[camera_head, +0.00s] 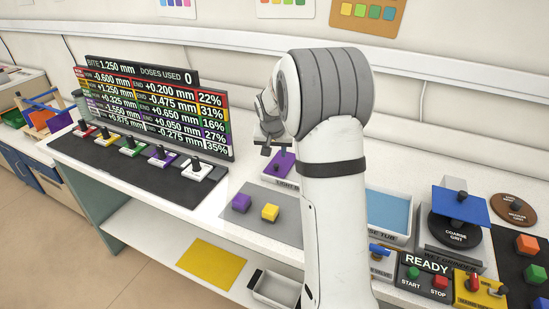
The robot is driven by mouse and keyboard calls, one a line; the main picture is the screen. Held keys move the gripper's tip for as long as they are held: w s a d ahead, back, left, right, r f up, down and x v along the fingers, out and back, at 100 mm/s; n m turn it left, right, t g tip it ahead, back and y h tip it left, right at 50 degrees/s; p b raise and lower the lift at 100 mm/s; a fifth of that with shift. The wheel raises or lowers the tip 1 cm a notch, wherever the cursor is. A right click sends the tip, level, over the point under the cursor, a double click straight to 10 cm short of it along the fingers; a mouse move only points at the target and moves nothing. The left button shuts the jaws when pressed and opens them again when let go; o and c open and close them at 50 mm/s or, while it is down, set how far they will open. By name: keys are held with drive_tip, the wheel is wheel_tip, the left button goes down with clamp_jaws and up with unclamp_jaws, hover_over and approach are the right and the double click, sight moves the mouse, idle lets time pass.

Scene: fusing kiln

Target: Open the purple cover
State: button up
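The purple cover (279,166) is a flat purple panel on a white, partly lettered box, just left of my upright arm. It appears to lie flat, and my arm hides its right side. My gripper (271,148) hangs just above and behind the cover, pointing down. It is small and partly behind my arm, so whether its fingers are open or touch the cover is unclear. A small dark part near the fingertips could be a knob or a finger.
A row of coloured levers stands on a black strip (128,162) below the readout board (155,110).

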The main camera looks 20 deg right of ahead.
sight(276, 165)
drive_tip(key=p+x, duration=0.1)
drive_tip(key=x, duration=0.7)
drive_tip(key=shift+w+d+p, duration=0.1)
drive_tip(key=shift+w+p, duration=0.15)
drive_tip(key=shift+p, duration=0.1)
clamp_jaws()
